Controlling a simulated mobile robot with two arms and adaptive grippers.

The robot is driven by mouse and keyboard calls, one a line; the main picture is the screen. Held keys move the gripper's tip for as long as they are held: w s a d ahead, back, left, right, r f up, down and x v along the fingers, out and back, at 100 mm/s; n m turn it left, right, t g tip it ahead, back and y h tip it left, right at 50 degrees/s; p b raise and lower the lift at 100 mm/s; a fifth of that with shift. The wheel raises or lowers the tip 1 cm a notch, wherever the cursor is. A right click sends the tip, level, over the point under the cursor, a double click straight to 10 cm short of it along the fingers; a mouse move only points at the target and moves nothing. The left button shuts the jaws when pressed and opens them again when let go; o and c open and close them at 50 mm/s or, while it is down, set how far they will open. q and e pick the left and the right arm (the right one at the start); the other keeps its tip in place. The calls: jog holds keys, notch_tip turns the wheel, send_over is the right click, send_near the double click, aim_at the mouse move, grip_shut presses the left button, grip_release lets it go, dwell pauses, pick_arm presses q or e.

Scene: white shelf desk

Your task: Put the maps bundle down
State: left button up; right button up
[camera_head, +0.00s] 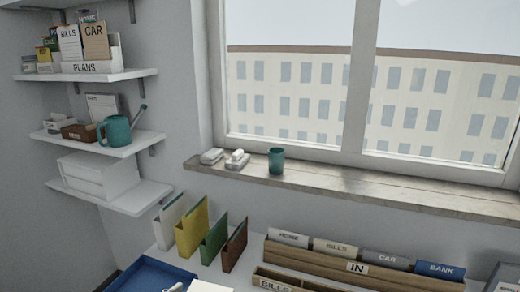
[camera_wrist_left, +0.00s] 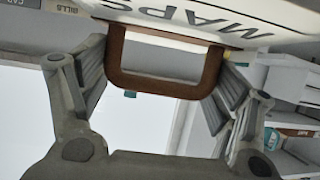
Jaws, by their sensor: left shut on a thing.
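The maps bundle (camera_wrist_left: 270,22) fills the top of the left wrist view. It is pale, with dark letters reading MAPS and a brown rectangular handle (camera_wrist_left: 117,65). My left gripper (camera_wrist_left: 165,78) is shut on it, with one finger at each side of the handle. The rest of the bundle runs out of the frame. Neither the bundle nor either gripper shows in the head view. What lies directly under the bundle cannot be told.
Three white wall shelves at the left hold boxes and a teal watering can (camera_head: 116,131). The windowsill (camera_head: 350,185) bears a teal cup (camera_head: 276,161) and small white items. Below stand upright folders (camera_head: 192,228), a wooden file organiser (camera_head: 330,262) and a blue tray (camera_head: 150,274).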

pick_arm(q)
jog(key=a+r+n+y, duration=0.1)
jog(key=a+r, duration=0.1)
jog(key=r, duration=0.5)
jog(key=w+a+r+n+y, duration=0.1)
jog(key=a+r+n+y, duration=0.1)
jog(key=r, duration=0.6)
jog(key=shift+w+a+r+b, duration=0.15)
jog(key=shift+w+a+b, duration=0.15)
jog(key=shift+a, duration=0.15)
